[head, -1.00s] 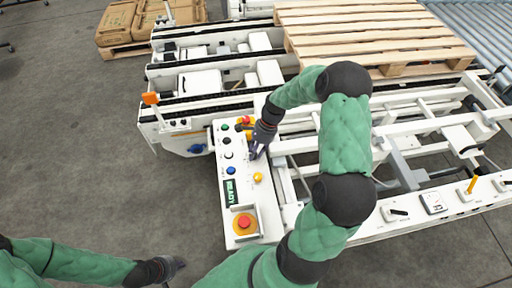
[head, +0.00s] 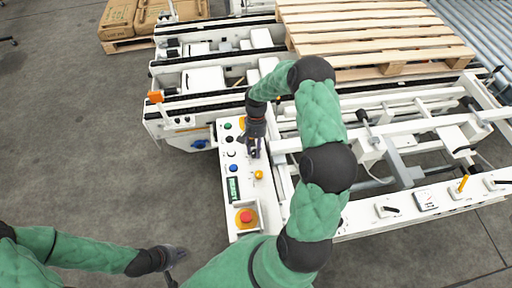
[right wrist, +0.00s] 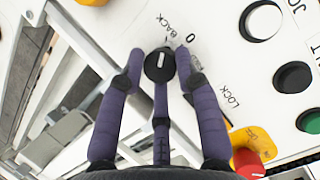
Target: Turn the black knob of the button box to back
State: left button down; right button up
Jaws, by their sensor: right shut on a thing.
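The white button box (head: 264,200) stands at the middle of the head view, with buttons along its top. In the right wrist view the round black knob (right wrist: 160,64) with a white mark sits below the printed words BACK and 0, with LOCK to its lower right. My right gripper (head: 254,152) reaches down onto the box; in the right wrist view its purple fingers (right wrist: 160,75) are shut around the knob. In the head view the gripper hides the knob. My left gripper (head: 178,266) is low at the left, over the floor, empty, its fingers apart.
A red emergency button (head: 246,216) is at the box's near end, a yellow button (head: 259,174) and a blue one (head: 233,167) beyond it. A wooden pallet (head: 370,35) lies on the conveyor at the back.

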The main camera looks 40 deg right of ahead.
jog(key=shift+a+n+g+h, duration=0.35)
jog(key=shift+n+g+h, duration=0.05)
jog(key=shift+n, duration=0.8)
jog(key=shift+s+f, duration=0.1)
jog(key=shift+s, duration=0.1)
jog(key=o, duration=1.1)
jog(key=shift+a, duration=0.1)
jog(key=shift+w, duration=0.1)
jog(key=shift+r, duration=0.2)
jog(key=shift+w+d+r, duration=0.2)
jog(key=shift+d+r, duration=0.05)
jog(key=v, duration=1.1)
jog(key=shift+a+r, duration=0.15)
jog(key=shift+a, duration=0.05)
